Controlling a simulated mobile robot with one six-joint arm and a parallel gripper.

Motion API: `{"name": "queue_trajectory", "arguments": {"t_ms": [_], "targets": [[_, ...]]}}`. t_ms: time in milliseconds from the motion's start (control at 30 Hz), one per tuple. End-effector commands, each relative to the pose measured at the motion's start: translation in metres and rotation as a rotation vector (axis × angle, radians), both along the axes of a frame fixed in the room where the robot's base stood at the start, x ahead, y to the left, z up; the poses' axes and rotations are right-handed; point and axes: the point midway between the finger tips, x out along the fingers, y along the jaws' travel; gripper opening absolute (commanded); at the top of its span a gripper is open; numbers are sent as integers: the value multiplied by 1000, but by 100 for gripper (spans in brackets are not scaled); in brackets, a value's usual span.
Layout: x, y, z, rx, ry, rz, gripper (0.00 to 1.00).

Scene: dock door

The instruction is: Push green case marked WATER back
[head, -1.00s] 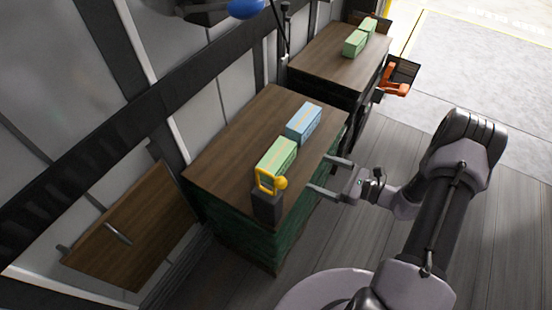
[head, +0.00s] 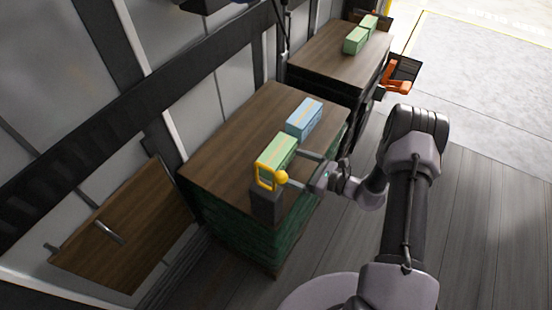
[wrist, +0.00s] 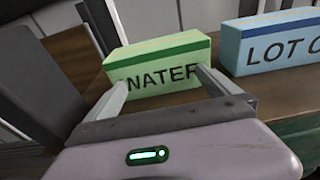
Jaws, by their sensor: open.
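The green case (head: 278,152) stands on the near brown-topped stack (head: 232,138), close to its front edge. My gripper (head: 293,168) is open at the case's front side. In the wrist view my gripper (wrist: 160,88) has its two fingers spread toward the lettered face, with nothing between them. I cannot tell whether the fingertips touch the case.
A blue case (head: 304,118), lettered LOT in the wrist view (wrist: 275,45), stands just right of the green one. A dark block with a yellow handle (head: 266,200) is at the near corner. Farther green cases (head: 355,41) stand on another stack. Floor is clear at right.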

Motion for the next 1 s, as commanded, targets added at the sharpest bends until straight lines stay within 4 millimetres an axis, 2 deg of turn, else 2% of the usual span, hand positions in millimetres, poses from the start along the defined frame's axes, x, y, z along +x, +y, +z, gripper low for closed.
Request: {"name": "queue_trajectory", "arguments": {"t_ms": [300,1000], "targets": [[1,1,0,0,0,0,100],[21,30,0,0,-1,1,100]]}}
